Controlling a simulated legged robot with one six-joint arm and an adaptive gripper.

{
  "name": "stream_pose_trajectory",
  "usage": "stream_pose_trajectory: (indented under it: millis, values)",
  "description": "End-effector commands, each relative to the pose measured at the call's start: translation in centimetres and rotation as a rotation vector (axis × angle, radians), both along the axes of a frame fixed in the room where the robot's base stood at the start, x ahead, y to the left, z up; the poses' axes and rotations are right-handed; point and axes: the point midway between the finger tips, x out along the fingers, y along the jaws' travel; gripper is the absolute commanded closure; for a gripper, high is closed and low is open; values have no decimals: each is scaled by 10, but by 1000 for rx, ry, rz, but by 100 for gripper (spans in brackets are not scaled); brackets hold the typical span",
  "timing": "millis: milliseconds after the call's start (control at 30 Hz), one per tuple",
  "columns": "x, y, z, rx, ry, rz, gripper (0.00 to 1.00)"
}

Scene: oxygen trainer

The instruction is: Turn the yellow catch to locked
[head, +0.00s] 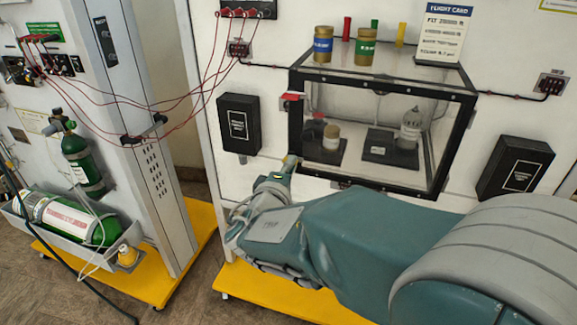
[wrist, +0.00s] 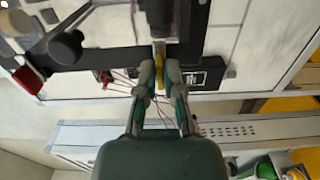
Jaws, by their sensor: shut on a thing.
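The yellow catch (wrist: 160,52) is at the black frame edge of the clear box (head: 425,125). In the wrist view my gripper (wrist: 160,70) is shut on the catch, one finger on each side of it. In the head view my gripper (head: 281,173) is at the box's lower left front corner, where a small yellowish tip of the catch (head: 291,158) shows. My fingers hide part of the catch, and I cannot read any lock marking.
A red handle (head: 292,96) sits on the box's left edge. Inside the box are dark pads with small containers. Bottles stand on top beside a flight card (head: 443,30). Black wall boxes flank the clear box. Green cylinders (head: 82,165) and red wires are at the left.

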Motion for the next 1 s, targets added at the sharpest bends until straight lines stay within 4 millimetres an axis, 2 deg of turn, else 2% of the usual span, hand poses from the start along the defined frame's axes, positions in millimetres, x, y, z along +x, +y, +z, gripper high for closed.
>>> stream_pose_trajectory:
  millis: [100, 133, 200, 533, 667, 1000]
  values:
    - [0, -2, -2, 1, 5, -5, 100]
    - [0, -2, -2, 1, 5, -5, 81]
    - [0, -2, -2, 0, 5, -5, 56]
    - [0, 2, -2, -2, 3, -2, 56]
    - [-8, 5, -2, -2, 4, 1, 56]
    - [-69, 27, -2, 0, 3, 4, 56]
